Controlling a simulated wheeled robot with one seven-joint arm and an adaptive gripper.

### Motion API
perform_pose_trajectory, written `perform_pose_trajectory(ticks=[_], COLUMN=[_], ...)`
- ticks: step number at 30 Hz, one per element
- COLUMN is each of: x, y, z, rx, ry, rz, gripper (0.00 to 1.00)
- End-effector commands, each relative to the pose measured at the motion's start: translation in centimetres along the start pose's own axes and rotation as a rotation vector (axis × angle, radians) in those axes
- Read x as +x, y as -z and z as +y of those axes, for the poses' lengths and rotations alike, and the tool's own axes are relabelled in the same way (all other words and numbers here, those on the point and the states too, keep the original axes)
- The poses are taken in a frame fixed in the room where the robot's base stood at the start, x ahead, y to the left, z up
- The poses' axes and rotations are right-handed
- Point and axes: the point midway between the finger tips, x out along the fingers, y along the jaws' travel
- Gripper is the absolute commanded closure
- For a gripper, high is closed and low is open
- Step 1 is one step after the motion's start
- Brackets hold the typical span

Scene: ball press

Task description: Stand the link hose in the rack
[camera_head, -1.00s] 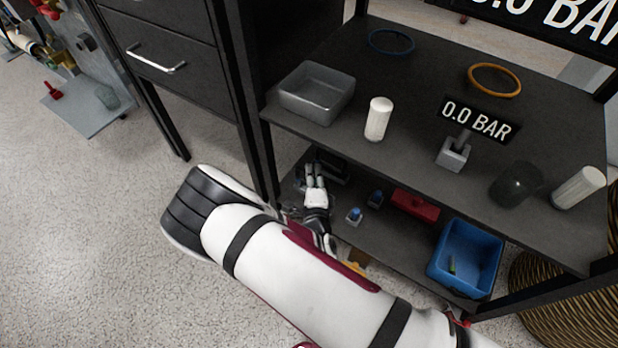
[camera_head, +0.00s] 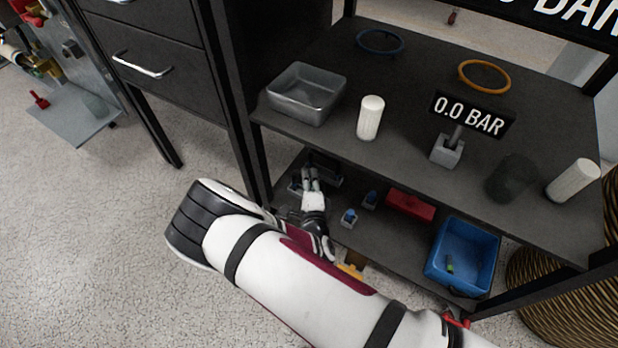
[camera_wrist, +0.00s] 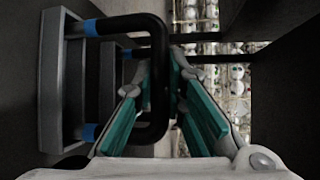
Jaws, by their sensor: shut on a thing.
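The link hose (camera_wrist: 158,80) is a black U-shaped tube with blue bands near both ends, in the wrist view. Its ends point left toward a grey block (camera_wrist: 50,85), which may be the rack; I cannot tell whether they are seated in it. My gripper (camera_wrist: 163,72) has teal-padded fingers on either side of the hose's bend and is shut on it. In the head view my gripper (camera_head: 309,180) reaches over the lower shelf, beside a dark object (camera_head: 326,169). The hose is not clear there.
The lower shelf (camera_head: 385,235) also holds small blue-topped grey pieces (camera_head: 349,217), a red block (camera_head: 410,205) and a blue bin (camera_head: 462,257). The upper shelf (camera_head: 400,125) overhangs it, with a metal tray (camera_head: 305,93) and white cylinder (camera_head: 370,118). A black frame post (camera_head: 237,120) stands left.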

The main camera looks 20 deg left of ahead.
Motion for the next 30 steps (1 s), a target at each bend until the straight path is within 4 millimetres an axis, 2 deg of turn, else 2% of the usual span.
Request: perform_pose_trajectory(ticks=[1, 3, 4, 13, 17, 30], x=[0.0, 0.0, 0.0, -0.1, -1.0, -9.3], y=[0.0, 0.0, 0.0, 0.0, -0.1, -0.1], z=[0.0, 0.0, -0.1, 0.0, 0.0, 0.0], rx=[0.0, 0.0, 0.0, 0.0, 0.0, -0.001], ry=[0.001, 0.001, 0.001, 0.0, -0.001, -0.001], rz=[0.0, 0.0, 0.0, 0.0, -0.001, -0.001], gripper=[0.84, 0.68, 0.65, 0.65, 0.65, 0.65])
